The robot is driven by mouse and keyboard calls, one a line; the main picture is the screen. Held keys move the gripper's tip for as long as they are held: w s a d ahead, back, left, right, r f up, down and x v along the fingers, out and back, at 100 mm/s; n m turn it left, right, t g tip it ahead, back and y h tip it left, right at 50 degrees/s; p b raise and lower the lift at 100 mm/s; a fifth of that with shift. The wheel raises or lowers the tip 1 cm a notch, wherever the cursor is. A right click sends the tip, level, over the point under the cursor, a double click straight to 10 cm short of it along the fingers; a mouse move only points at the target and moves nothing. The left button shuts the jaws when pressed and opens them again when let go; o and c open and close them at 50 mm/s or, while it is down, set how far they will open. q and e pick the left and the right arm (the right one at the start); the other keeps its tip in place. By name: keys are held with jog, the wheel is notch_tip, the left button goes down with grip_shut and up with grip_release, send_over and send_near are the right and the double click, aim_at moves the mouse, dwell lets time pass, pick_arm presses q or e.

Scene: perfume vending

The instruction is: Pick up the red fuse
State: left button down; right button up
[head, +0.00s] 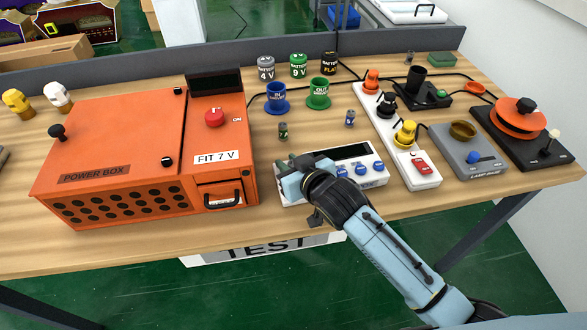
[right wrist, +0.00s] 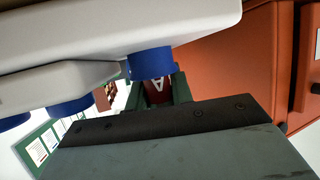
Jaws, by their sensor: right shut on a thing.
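The red fuse (right wrist: 157,90) shows in the right wrist view as a small dark red piece with a white letter A between my finger pads. My right gripper (head: 290,166) is shut on it, at the left end of the white device with blue knobs (head: 361,153). In the head view the fuse is hidden by my gripper and wrist. In the right wrist view a blue knob (right wrist: 151,63) of the device is very close to the fuse and partly covers it. I cannot tell whether they touch. My left gripper is not in view.
A green fuse (head: 283,131) and a blue fuse (head: 350,119) stand behind the device. The orange power box (head: 120,130) is on the left. A white power strip (head: 415,170) and a grey lamp base (head: 471,160) stand on the right. The table's front edge is close below.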

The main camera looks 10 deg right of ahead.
jog(key=shift+r, duration=0.1)
grip_shut()
notch_tip(320, 180, up, 10)
jog(key=p, duration=0.2)
jog(key=s+d+r+m+t+h, duration=0.1)
jog(key=s+d+m+h, duration=0.2)
jog(key=d, duration=0.4)
jog(key=s+d+r+m+h, duration=0.1)
jog(key=s+d+r+h, duration=0.1)
jog(key=s+d, duration=0.4)
jog(key=w+a+f+n+y, duration=0.3)
jog(key=w+a, duration=0.6)
jog(key=a, duration=0.4)
jog(key=shift+f+n+g+y, duration=0.15)
jog(key=shift+n+g+y, duration=0.3)
jog(key=shift+y, duration=0.55)
notch_tip(320, 180, down, 8)
jog(key=shift+f+b, duration=0.1)
jog(key=shift+b, duration=0.7)
jog(key=shift+f+p, duration=0.35)
jog(key=shift+f, duration=0.35)
